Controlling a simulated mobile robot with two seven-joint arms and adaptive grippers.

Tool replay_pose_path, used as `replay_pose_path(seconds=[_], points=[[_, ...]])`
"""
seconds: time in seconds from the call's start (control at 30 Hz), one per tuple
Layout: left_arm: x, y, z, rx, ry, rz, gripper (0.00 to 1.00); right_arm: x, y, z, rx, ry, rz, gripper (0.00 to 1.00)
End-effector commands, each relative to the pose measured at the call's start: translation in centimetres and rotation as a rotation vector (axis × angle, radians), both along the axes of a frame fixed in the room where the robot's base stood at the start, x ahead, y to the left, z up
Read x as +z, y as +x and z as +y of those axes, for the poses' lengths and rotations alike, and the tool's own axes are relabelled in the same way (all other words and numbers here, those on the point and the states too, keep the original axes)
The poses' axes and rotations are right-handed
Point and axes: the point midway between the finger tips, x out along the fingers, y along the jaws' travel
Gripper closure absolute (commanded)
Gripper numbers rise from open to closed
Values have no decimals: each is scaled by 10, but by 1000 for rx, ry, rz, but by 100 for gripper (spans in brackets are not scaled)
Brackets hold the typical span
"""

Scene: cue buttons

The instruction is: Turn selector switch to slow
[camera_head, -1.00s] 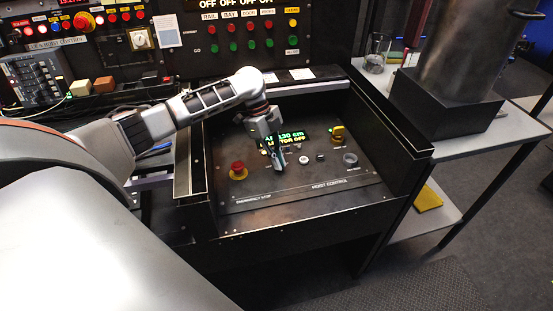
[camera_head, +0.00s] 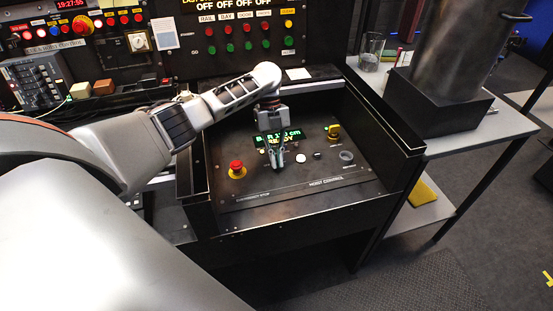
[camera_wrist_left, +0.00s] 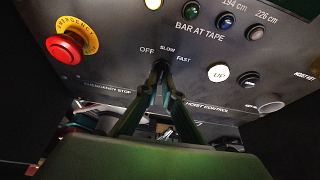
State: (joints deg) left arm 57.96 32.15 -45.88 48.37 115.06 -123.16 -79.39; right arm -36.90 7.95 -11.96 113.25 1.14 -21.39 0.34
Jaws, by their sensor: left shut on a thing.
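The selector switch (camera_wrist_left: 163,63) is a small dark knob on the hoist control panel, ringed by the labels OFF, SLOW and FAST in the left wrist view. My left gripper (camera_wrist_left: 162,72) is shut on it, with both fingertips closed around the knob. The fingers hide most of the knob, so its pointer direction cannot be read. In the head view my left gripper (camera_head: 277,160) points down at the panel (camera_head: 305,185), in front of the lit green display (camera_head: 292,135), whose text it partly covers. My right gripper is not in view.
A red emergency stop (camera_head: 236,167) is left of the gripper. A white UP button (camera_wrist_left: 218,72) and a dark button (camera_wrist_left: 249,79) are to its right. Black side walls (camera_head: 398,140) enclose the panel.

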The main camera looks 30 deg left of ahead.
Motion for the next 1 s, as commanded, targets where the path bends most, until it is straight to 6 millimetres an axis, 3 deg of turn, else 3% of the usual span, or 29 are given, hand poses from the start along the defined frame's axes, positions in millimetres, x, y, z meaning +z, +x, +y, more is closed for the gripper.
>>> replay_pose_path(seconds=[0.53,0.6,1.0], points=[[-1,-1,0,-28,2,2,100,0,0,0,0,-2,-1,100],[-1,-1,0,-28,2,2,78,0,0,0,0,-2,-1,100],[2,1,1,-27,1,0,77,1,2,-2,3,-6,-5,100]])
